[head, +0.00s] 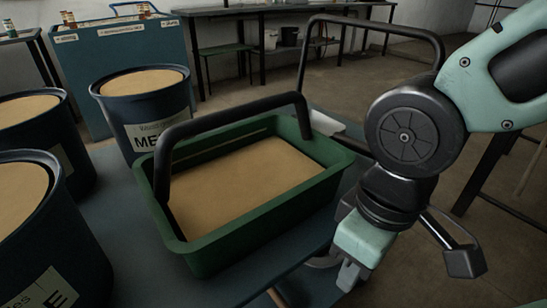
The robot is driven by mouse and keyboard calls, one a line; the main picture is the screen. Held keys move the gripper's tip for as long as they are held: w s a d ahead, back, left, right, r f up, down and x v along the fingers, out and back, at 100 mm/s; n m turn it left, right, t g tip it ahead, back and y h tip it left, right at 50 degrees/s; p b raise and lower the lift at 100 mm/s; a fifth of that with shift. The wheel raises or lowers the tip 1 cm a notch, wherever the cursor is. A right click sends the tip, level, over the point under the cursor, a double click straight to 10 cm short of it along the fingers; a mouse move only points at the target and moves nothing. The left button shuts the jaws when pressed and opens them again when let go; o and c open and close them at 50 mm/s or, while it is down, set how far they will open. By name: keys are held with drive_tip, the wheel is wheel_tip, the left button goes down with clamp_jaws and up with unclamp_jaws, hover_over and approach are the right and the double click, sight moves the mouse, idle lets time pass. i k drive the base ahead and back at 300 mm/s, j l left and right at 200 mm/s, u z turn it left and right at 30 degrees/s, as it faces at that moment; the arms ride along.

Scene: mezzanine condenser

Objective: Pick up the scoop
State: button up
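I cannot make out a scoop for certain. A pale object (328,123) lies behind the green tub, partly hidden by its rim and handle. A light brown rod-like piece (275,298) shows at the bottom edge, cut off by the frame; I cannot tell what it is. My gripper (350,277) points down at the lower right, beside the table's right edge and to the right of the green tub. Its fingertips are small and seen at an angle, so its opening is unclear. A greyish curved shape (322,263) shows just left of it, too unclear to name.
A green tub (215,255) of tan material, with a tall black handle (232,117), stands on the dark table (140,245). Several dark blue drums (150,110) of tan material stand at left. A blue bin (130,50) and a bench (270,9) are behind.

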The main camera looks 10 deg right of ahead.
sight(335, 130)
drive_tip(key=k+j+z, duration=0.1)
drive_tip(key=j+z, duration=0.35)
drive_tip(key=k+j+z, duration=0.15)
drive_tip(key=j+z, duration=0.3)
drive_tip(key=k+j+z, duration=0.2)
drive_tip(key=z, duration=0.25)
drive_tip(key=j, duration=0.1)
